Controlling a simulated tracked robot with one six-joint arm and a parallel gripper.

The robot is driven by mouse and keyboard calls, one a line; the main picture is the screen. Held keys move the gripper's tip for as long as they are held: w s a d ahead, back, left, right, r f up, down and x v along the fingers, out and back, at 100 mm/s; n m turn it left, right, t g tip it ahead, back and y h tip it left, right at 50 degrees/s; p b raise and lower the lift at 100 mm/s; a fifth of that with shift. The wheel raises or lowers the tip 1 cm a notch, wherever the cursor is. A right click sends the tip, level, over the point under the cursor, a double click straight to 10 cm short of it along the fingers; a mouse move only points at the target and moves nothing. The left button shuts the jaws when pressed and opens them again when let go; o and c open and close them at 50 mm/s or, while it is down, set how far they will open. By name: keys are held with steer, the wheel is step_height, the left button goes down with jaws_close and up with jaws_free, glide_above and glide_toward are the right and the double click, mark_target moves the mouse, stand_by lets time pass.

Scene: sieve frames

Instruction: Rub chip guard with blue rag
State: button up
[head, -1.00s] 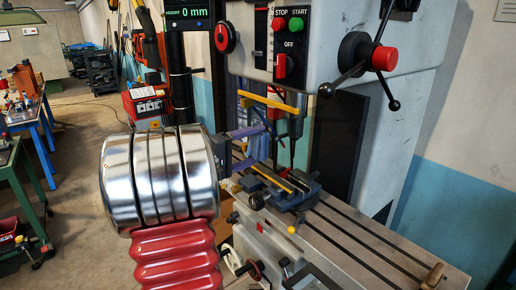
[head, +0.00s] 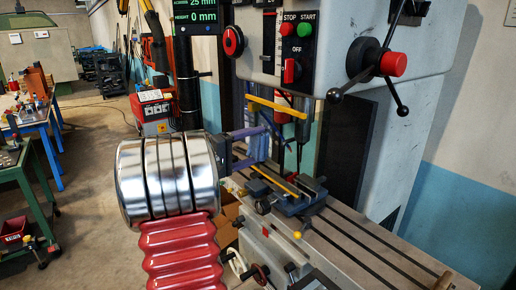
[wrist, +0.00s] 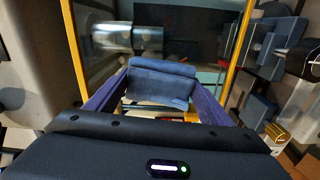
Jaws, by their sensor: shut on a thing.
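The chip guard (head: 273,105) is a clear panel with yellow bars along its upper and lower edges, standing in front of the drill. In the wrist view the yellow bars (wrist: 238,48) run along both sides, with dark reflections on the panel between them. The blue rag (wrist: 160,82) is a folded cloth pad held between the purple fingers of my gripper (wrist: 158,92). In the head view my gripper (head: 262,147) is level with the panel, between the two bars. The rag faces the panel; I cannot tell whether it touches.
A drill press with red and green buttons (head: 297,28) stands behind the guard. A vise (head: 290,195) sits on the slotted table (head: 365,240) below. A display (head: 196,12) reads 25 mm across and 0 mm height. Benches (head: 30,115) stand at left.

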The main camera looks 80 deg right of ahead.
mark_target(261, 143)
steer(key=shift+w+d, duration=0.35)
steer(key=shift+w, duration=0.05)
steer(key=shift+r, duration=0.1)
steer(key=shift+s+r, duration=0.1)
steer(key=shift+r, duration=0.9)
steer(key=shift+s, duration=0.15)
steer(key=shift+s+a, duration=1.35)
steer(key=shift+f, duration=0.1)
